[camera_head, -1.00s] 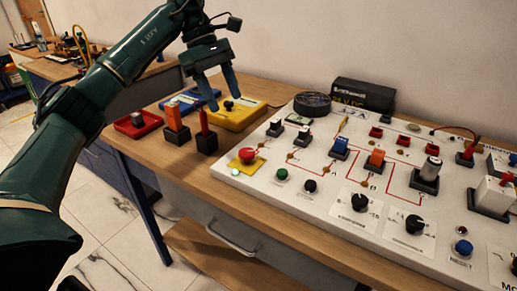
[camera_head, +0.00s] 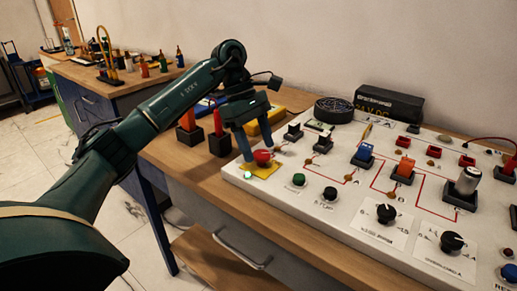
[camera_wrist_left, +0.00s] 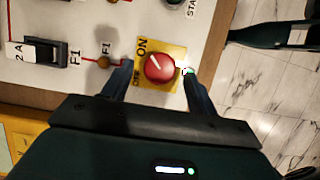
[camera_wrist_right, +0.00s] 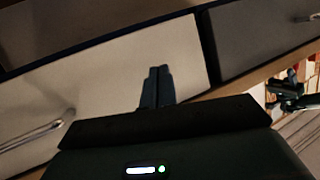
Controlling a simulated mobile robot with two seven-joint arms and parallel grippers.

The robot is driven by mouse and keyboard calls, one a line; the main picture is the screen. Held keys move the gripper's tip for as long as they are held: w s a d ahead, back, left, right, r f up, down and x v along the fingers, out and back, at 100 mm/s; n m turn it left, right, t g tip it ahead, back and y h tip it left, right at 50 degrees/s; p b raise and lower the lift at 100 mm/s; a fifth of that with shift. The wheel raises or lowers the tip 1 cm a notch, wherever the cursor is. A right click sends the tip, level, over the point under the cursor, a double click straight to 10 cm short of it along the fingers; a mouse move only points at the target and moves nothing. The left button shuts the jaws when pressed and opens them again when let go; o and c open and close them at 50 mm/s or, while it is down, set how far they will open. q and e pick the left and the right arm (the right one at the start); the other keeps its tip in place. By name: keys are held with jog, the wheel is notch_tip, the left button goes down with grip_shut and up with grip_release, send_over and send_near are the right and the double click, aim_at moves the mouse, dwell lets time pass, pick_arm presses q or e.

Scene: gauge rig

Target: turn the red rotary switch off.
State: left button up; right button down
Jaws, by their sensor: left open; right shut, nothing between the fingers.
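The red rotary switch (camera_head: 262,157) sits on a yellow plate (camera_head: 264,171) at the near left corner of the white panel. In the left wrist view the red knob (camera_wrist_left: 160,68) has a white pointer line directed toward the upper left, near the word ON; OFF is printed at the plate's lower left. My left gripper (camera_head: 260,156) is open, with one finger on each side of the knob; I cannot tell whether they touch it. My right gripper (camera_wrist_right: 157,86) is shut and empty, in front of drawer fronts in the right wrist view; it is not in the head view.
Orange and red (camera_head: 218,123) upright pieces stand left of the panel. A drawer handle (camera_head: 240,247) juts out below the table edge.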

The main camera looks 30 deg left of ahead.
pick_arm(q)
jog(key=shift+d+f, duration=0.25)
jog(key=shift+f, duration=0.25)
pick_arm(e)
jog(key=shift+d, duration=0.1)
jog(key=shift+f, duration=0.1)
pick_arm(q)
jog(key=c, duration=1)
pick_arm(e)
jog(key=shift+s, duration=0.1)
